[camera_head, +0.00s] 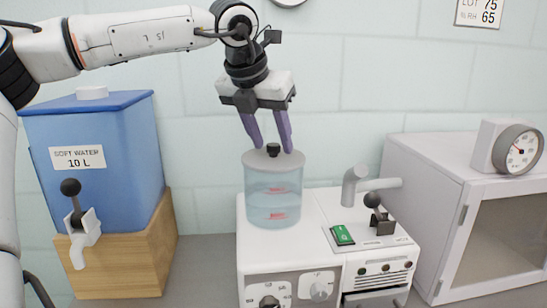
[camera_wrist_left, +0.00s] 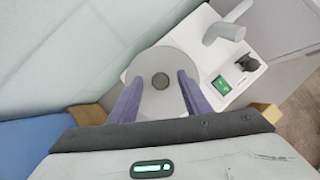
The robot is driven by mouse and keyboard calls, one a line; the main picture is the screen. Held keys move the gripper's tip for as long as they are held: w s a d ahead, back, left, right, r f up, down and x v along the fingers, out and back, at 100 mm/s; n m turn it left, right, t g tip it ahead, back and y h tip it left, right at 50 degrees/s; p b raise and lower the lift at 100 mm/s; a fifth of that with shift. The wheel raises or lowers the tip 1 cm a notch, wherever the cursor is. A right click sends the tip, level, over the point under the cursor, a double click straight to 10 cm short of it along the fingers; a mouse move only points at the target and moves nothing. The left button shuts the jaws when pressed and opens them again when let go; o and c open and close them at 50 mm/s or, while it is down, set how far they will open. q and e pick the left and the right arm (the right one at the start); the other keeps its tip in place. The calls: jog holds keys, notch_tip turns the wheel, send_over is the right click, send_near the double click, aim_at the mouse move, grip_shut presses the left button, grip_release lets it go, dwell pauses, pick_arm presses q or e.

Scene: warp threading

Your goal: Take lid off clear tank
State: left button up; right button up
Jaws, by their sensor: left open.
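The clear tank (camera_head: 273,203) is a round see-through vessel with red marks, standing on the white machine. Its grey lid (camera_head: 257,160) sits on top, with a black knob (camera_head: 273,150) at the centre. The lid (camera_wrist_left: 162,66) and knob (camera_wrist_left: 160,81) also show in the left wrist view. My left gripper (camera_head: 269,146) is open and points down over the lid. Its purple fingers stand on either side of the knob, with gaps between them and it. In the left wrist view the fingers (camera_wrist_left: 157,94) flank the knob. My right gripper is not in view.
The white machine (camera_head: 320,262) has a grey spout (camera_head: 352,184), a black lever (camera_head: 376,208) and a green switch (camera_head: 342,235) right of the tank. A blue water container (camera_head: 120,170) on a wooden stand (camera_head: 135,268) is at left. A grey cabinet (camera_head: 425,190) with a dial gauge is at right.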

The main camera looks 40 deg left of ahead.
pick_arm(q)
jog(key=shift+c, duration=0.4)
grip_shut()
jog(key=shift+r, duration=0.1)
